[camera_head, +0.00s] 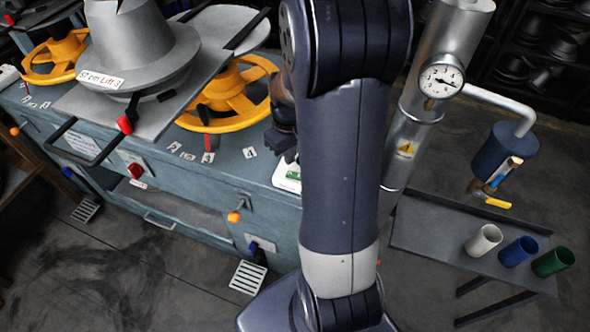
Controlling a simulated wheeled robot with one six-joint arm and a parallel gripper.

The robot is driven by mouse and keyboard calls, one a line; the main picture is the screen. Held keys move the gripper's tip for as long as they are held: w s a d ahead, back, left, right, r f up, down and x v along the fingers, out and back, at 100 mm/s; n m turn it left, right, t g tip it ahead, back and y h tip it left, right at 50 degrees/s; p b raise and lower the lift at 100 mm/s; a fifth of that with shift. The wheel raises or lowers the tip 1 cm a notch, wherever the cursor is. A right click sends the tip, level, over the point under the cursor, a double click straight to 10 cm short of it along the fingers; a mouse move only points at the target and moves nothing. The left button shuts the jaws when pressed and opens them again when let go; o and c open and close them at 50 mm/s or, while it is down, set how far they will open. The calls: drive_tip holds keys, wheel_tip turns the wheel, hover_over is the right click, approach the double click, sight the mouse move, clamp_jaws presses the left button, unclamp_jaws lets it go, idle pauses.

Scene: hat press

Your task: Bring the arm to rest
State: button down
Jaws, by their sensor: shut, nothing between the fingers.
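My arm rises through the middle of the view, bent, with its dark upper links close to the camera. My gripper (289,153) shows only in part, as a dark shape at the left edge of my arm, above the right end of the blue-grey press bench (215,190). It is shut and empty. Most of my wrist is hidden behind my arm.
A grey hat form (145,45) stands on a plate at left, near yellow handwheels (228,95). A steel column with a gauge (441,81) stands close right of my arm. A side table (415,233) carries white (484,241), blue (518,251) and green (553,262) cups.

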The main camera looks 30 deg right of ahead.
sight(290, 174)
wheel_tip(290, 174, up, 2)
drive_tip(key=shift+p, duration=0.6)
drive_tip(key=shift+f, duration=0.1)
wheel_tip(290, 174, down, 7)
drive_tip(key=b, duration=0.5)
drive_tip(key=shift+b, duration=0.35)
drive_tip(key=shift+r, duration=0.2)
